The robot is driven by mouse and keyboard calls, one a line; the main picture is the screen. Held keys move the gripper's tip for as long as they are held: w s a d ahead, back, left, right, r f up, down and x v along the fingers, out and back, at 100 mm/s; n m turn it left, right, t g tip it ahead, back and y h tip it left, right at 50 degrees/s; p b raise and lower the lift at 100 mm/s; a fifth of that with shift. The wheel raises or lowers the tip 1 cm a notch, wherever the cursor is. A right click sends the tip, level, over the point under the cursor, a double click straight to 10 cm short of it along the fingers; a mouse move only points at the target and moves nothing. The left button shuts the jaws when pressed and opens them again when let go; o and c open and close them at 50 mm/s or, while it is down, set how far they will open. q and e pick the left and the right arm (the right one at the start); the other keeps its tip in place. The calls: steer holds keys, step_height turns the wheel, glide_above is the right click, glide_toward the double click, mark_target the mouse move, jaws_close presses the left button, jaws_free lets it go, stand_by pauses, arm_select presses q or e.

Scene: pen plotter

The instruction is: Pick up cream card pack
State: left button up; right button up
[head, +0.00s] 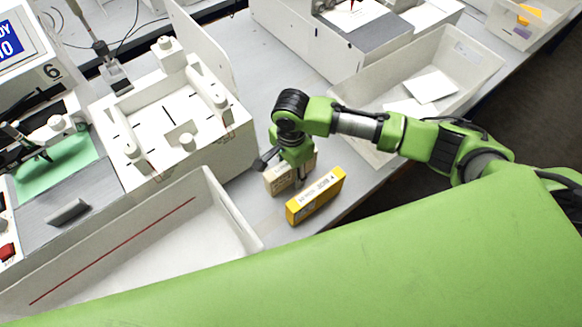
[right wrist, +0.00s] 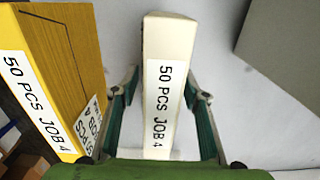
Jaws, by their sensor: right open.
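The cream card pack (head: 280,181) stands on the grey table, partly hidden by my right gripper (head: 299,180) above it. In the right wrist view the cream pack (right wrist: 168,60) lies between the two open fingers of my right gripper (right wrist: 160,110), with a gap at each side. Its white label reads "50 PCS JOB 4". The yellow card pack (head: 316,196) stands just right of the cream one, and it also shows at the left of the right wrist view (right wrist: 75,45), close beside the left finger. My left gripper is not in view.
A white tray (head: 225,205) is at the left front of the packs. A bin holding white cards (head: 465,50) stands behind my right arm. A white plotter machine (head: 190,160) is at the left. The table's edge runs close to the yellow pack's right.

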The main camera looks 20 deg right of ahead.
jaws_close()
